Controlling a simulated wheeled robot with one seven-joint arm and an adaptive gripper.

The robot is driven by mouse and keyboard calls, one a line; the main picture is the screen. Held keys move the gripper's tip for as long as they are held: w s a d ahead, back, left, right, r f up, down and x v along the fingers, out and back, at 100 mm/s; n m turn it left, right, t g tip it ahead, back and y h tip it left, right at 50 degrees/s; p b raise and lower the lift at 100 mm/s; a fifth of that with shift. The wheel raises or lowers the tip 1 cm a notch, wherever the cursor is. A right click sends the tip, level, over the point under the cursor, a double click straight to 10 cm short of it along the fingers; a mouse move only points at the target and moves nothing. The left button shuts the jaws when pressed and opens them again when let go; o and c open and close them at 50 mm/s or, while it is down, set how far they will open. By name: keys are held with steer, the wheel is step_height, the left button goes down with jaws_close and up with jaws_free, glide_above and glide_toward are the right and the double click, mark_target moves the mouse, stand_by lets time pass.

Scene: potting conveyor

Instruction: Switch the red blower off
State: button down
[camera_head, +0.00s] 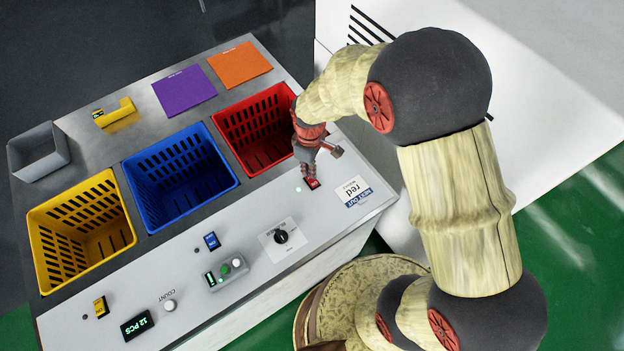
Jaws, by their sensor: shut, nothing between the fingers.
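A small red rocker switch (313,184) sits on the sloped pale front panel, below the red crate. A small indicator lamp (298,189) beside it glows pale green. My gripper (309,172) points down with its fingers shut and empty, right at the red switch. Its fingertips hide the upper part of the switch, and I cannot tell whether they touch it. Which way the rocker is tipped is too small to tell.
A blue switch (211,241) and a yellow switch (101,307) have dark lamps. A black knob (281,237), a green-button box (226,274) and a white COUNT button (169,305) share the panel. Red (222,114), blue (140,205) and yellow (48,277) crates stand behind.

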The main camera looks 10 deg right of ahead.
steer(key=shift+f+b, duration=0.65)
steer(key=shift+f, duration=0.55)
stand_by(0.5)
steer(key=shift+r, duration=0.15)
steer(key=shift+r+p, duration=2.6)
steer(key=shift+r, duration=0.85)
steer(key=shift+s+m, duration=0.25)
steer(key=shift+m, duration=0.25)
steer(key=m+g, duration=0.1)
steer(key=m, duration=0.1)
glide_above(316, 192)
steer(key=s+d+r+m+t+b, duration=0.3)
steer(key=s+r, duration=0.3)
steer(key=r, duration=0.6)
steer(key=s+d+r+m+t+b, duration=0.3)
steer(key=s+r, duration=0.4)
steer(key=r, duration=0.5)
steer(key=d+m, duration=0.1)
steer(key=d, duration=0.1)
steer(key=shift+d+m+t+b, duration=0.3)
steer(key=shift+b, duration=0.05)
